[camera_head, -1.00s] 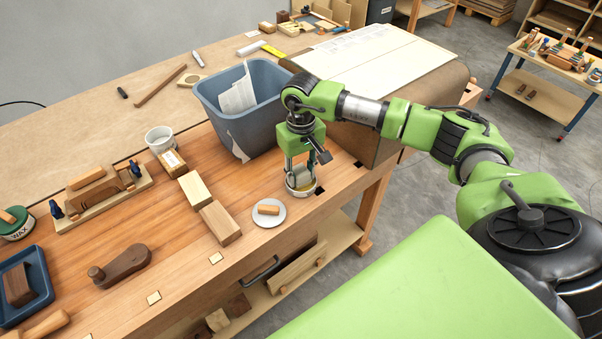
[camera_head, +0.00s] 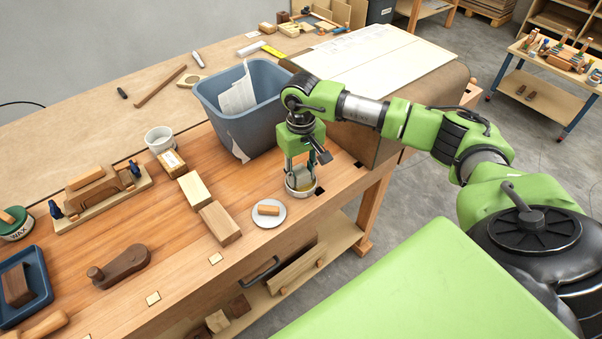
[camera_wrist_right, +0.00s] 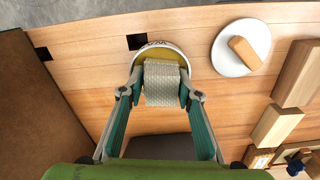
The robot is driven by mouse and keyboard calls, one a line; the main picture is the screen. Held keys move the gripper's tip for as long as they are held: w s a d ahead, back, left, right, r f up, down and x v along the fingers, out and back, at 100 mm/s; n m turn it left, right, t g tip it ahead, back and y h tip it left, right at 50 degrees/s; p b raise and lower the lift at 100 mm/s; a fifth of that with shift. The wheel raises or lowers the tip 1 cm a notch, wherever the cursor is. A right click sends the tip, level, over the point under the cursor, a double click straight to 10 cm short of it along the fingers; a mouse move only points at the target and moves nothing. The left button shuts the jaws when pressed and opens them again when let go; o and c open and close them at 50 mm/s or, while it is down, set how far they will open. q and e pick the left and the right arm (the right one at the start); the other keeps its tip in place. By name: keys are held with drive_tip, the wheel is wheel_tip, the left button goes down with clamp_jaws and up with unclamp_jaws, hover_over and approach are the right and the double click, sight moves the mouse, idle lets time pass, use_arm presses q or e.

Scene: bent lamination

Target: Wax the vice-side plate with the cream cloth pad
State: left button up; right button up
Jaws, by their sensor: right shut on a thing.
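My right gripper (camera_wrist_right: 162,85) is shut on the cream cloth pad (camera_wrist_right: 162,84), a woven pale block. It holds the pad down at a shallow round tin (camera_wrist_right: 172,47) with a yellow inside and a lettered rim, near the bench's front edge. The tin also shows in the head view (camera_head: 301,191), partly hidden by the fingers. Whether the pad touches the yellow surface is hard to tell. A round white plate (camera_head: 262,219) bearing a small wooden block (camera_head: 268,210) lies just left of the tin. I cannot tell which thing is the vice-side plate. My left gripper is not in view.
A grey-blue bin (camera_head: 250,120) stands close behind my right gripper. Wooden blocks (camera_head: 220,223) lie left of the white plate. A wooden assembly with blue-handled clamps (camera_head: 98,192), a green wax container (camera_head: 15,225) and a blue tray (camera_head: 40,276) are farther left.

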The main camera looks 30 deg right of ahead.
sight(300, 171)
drive_tip(key=shift+s+f, duration=0.1)
drive_tip(key=shift+s, duration=0.05)
wheel_tip(300, 171, up, 2)
drive_tip(key=shift+p, duration=0.55)
drive_tip(key=shift+w+r+p, duration=0.2)
drive_tip(key=shift+r+p, duration=0.8)
drive_tip(key=shift+r, duration=1.55)
drive_tip(key=shift+a, duration=0.1)
